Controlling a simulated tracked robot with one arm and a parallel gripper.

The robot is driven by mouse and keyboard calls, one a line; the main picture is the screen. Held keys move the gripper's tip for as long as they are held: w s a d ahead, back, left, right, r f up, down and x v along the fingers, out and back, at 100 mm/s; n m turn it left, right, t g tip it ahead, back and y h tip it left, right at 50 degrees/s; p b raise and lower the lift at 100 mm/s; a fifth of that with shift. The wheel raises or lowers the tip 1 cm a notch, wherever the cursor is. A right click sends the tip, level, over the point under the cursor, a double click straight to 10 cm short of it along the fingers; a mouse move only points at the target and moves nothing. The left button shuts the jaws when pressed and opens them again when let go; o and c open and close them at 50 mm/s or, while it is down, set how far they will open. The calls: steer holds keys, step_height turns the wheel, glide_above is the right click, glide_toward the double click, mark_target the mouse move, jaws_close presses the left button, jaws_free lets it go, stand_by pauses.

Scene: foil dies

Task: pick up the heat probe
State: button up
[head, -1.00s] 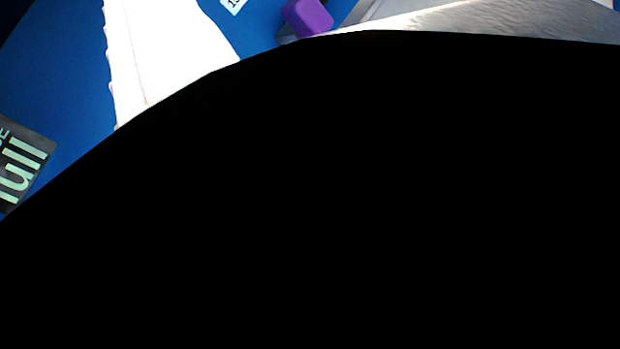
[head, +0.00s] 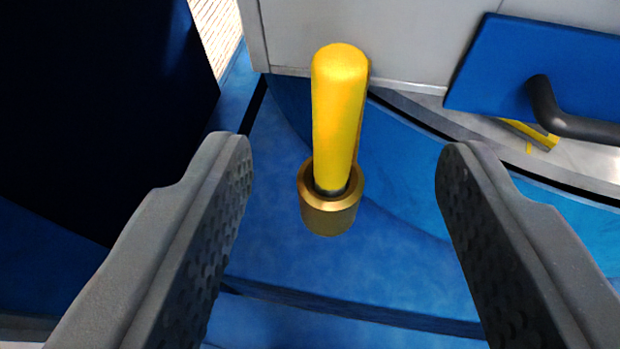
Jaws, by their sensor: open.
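The heat probe (head: 338,120) has a yellow, round-topped handle and stands upright in a brass-coloured cup (head: 329,214) on a blue surface. My gripper (head: 345,170) is open, with one dark grey textured finger on each side of the probe. Both fingers are clear of the probe and the cup, with blue surface showing between. The probe's lower end is hidden inside the cup.
A pale grey wall or panel (head: 400,35) stands behind the probe. At the right is a blue panel (head: 500,65) with a black curved handle (head: 560,120). A dark block (head: 90,100) fills the upper left. The blue surface (head: 270,250) around the cup is clear.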

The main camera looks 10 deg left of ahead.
mark_target(339, 78)
steer(key=p+x, duration=0.1)
steer(key=x, duration=0.6)
steer(key=shift+w+p, duration=0.3)
steer(key=shift+p, duration=0.05)
steer(key=shift+f+p+x, duration=0.2)
steer(key=shift+p+x, duration=0.9)
steer(key=shift+x, duration=1.55)
steer(key=shift+s, duration=0.15)
steer(key=shift+c, duration=0.3)
jaws_close()
